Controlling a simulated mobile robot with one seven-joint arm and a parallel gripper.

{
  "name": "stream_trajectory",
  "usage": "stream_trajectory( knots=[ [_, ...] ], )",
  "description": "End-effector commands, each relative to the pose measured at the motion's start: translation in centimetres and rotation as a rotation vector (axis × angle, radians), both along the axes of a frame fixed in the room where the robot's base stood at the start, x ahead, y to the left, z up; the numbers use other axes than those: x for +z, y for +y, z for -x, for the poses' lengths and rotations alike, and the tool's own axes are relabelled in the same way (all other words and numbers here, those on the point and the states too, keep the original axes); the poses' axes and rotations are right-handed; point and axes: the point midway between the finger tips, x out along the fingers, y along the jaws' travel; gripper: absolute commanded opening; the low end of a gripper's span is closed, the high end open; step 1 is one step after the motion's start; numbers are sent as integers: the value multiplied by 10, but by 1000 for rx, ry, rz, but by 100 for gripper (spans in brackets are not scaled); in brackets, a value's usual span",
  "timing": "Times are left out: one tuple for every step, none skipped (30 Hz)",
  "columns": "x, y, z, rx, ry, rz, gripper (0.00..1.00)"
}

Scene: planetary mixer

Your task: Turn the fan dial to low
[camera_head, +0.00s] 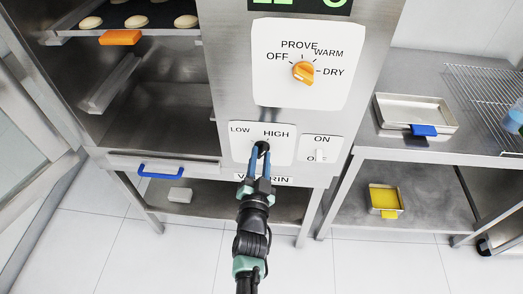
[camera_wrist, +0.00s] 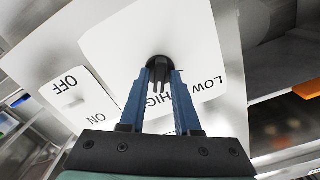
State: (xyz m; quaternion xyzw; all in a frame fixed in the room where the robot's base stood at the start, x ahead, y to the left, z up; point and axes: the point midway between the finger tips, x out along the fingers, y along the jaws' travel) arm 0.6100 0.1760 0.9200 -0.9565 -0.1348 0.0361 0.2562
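The fan dial is a black knob (camera_head: 262,146) on the white plate (camera_head: 280,157) marked LOW and HIGH, low on the steel front. My gripper (camera_head: 261,160) reaches up to it from below and hides part of it and of the plate. In the wrist view, my gripper's two blue fingers (camera_wrist: 161,85) stand apart, one on each side of the dial (camera_wrist: 159,63). I see no clear grip on the dial, and contact at the tips is hard to judge. The dial's pointer direction is hidden.
An orange dial (camera_head: 303,72) on the OFF, PROVE, WARM, DRY plate sits above. An ON/OFF switch (camera_head: 320,155) is just right of the fan plate. An open chamber with an orange-handled tray (camera_head: 120,38) and a blue-handled drawer (camera_head: 161,171) lie to the left.

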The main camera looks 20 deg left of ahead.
Motion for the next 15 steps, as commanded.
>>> stream_trajectory(
  knots=[
    [0, 0, 0, 0, 0, 0, 20],
    [0, 0, 0, 0, 0, 0, 15],
    [0, 0, 0, 0, 0, 0, 8],
    [0, 0, 0, 0, 0, 0, 2],
    [0, 0, 0, 0, 0, 0, 0],
    [0, 0, 0, 0, 0, 0, 0],
    [0, 0, 0, 0, 0, 0, 0],
    [0, 0, 0, 0, 0, 0, 0],
    [0, 0, 0, 0, 0, 0, 0],
    [0, 0, 0, 0, 0, 0, 0],
    [0, 0, 0, 0, 0, 0, 0],
    [0, 0, 0, 0, 0, 0, 0],
    [0, 0, 0, 0, 0, 0, 0],
    [0, 0, 0, 0, -1, 2, 0],
    [0, 0, 0, 0, -3, 11, 0]
  ],
)
